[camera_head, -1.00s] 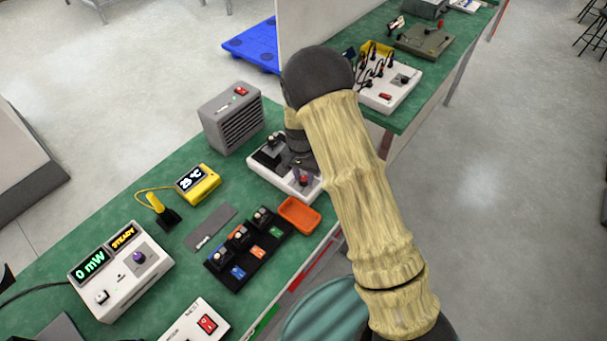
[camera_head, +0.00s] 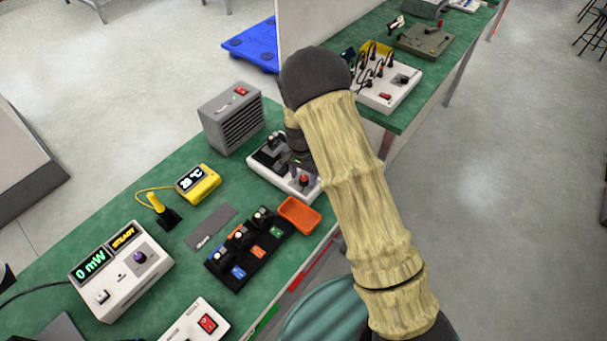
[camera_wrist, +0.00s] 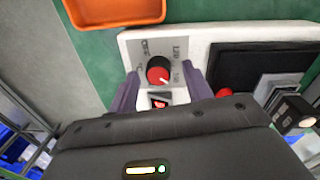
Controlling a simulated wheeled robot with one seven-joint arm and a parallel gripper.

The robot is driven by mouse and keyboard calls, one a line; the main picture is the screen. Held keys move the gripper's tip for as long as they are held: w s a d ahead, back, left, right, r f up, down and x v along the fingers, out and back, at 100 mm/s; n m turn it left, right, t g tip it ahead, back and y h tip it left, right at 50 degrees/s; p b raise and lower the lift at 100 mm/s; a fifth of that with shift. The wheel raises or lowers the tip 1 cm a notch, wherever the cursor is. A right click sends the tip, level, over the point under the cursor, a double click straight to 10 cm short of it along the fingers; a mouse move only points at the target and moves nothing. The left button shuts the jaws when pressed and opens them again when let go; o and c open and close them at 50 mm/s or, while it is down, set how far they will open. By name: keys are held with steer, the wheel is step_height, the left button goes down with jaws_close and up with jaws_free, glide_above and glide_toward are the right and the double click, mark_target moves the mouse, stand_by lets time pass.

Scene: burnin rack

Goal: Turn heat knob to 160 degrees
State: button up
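The heat knob (camera_wrist: 158,72) is black with a red top and a white pointer mark. It sits on a grey dial plate of the white heater unit (camera_wrist: 195,37) in the wrist view. The pointer slants toward the lower right, on the side of the printed numbers, which are too small to read surely. My gripper (camera_wrist: 160,76) is open, with one purple finger on each side of the knob and visible gaps to it. The knob (camera_head: 304,180) also shows in the head view, just below my gripper (camera_head: 301,165).
A lit red switch (camera_wrist: 158,102) is just below the knob. A black plate and a dark metal clamp (camera_wrist: 292,112) lie at right. An orange tray (camera_head: 299,214) stands beside the unit. The yellow thermometer (camera_head: 198,182) seems to read 28 °C. A grey fan box (camera_head: 231,118) stands behind.

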mark_target(301, 177)
step_height(301, 177, up, 17)
steer(key=b, duration=0.1)
steer(key=shift+w+a+r, duration=0.2)
steer(key=shift+a, duration=0.15)
stand_by(0.6)
steer(key=s+d+r+n+t, duration=0.2)
steer(key=s+d+n, duration=0.3)
steer(key=s+d, duration=1.1)
steer(key=s+p, duration=0.1)
steer(key=s, duration=0.2)
steer(key=shift+s+d+r+n+t+y, duration=0.2)
steer(key=shift+s+n+t+y, duration=0.1)
steer(key=shift+n+t, duration=0.1)
